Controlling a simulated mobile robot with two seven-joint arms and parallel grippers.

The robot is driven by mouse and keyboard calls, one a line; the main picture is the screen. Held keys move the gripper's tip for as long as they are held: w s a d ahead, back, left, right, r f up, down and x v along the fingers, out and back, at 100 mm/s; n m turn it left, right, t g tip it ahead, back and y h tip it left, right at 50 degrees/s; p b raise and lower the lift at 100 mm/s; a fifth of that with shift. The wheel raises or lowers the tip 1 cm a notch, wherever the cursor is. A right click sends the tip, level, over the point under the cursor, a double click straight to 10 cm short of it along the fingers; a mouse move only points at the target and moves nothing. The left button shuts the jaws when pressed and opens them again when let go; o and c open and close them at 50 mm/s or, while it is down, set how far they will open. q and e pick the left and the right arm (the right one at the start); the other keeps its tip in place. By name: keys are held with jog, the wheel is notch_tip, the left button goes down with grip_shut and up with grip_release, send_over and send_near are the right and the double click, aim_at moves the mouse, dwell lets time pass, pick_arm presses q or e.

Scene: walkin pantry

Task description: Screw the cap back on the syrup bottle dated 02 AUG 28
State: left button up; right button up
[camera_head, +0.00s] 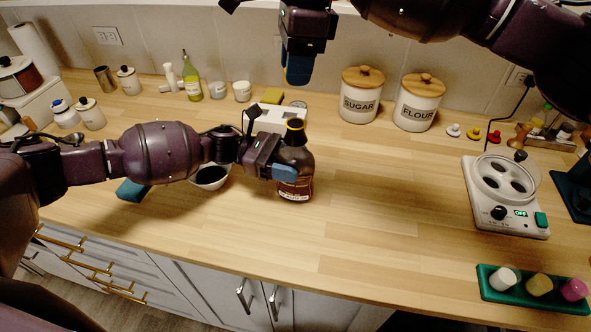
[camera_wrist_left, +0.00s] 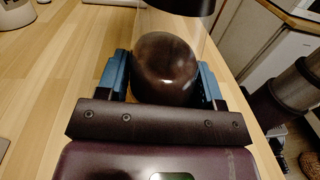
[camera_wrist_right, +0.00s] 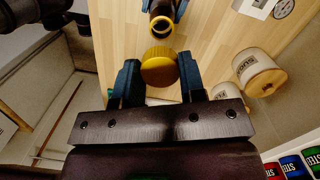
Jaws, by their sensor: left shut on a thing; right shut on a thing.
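A dark brown syrup bottle (camera_head: 295,158) stands upright on the wooden counter, with a yellow ring at its open neck. Its label is too small to read the date. My left gripper (camera_head: 284,171) is shut on the bottle's body; in the left wrist view the dark bottle (camera_wrist_left: 165,70) fills the space between the blue fingers. My right gripper (camera_head: 298,72) is above the bottle, apart from it. In the right wrist view it is shut on a yellow cap (camera_wrist_right: 159,66), with the bottle's open neck (camera_wrist_right: 160,26) beyond it. The cap is hidden in the head view.
Behind the bottle are a white scale (camera_head: 280,116), a sugar canister (camera_head: 360,98) and a flour canister (camera_head: 418,105). A dark-filled bowl (camera_head: 210,180) is left of the bottle. A white device (camera_head: 505,190) and a green tray (camera_head: 520,302) are at right. The counter between is clear.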

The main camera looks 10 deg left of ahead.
aim_at(295, 114)
pick_arm(q)
jog(key=c, duration=0.3)
pick_arm(e)
jog(key=shift+f, duration=2.5)
jog(key=shift+f, duration=0.1)
jog(key=shift+f, duration=0.8)
jog(key=shift+f, duration=0.6)
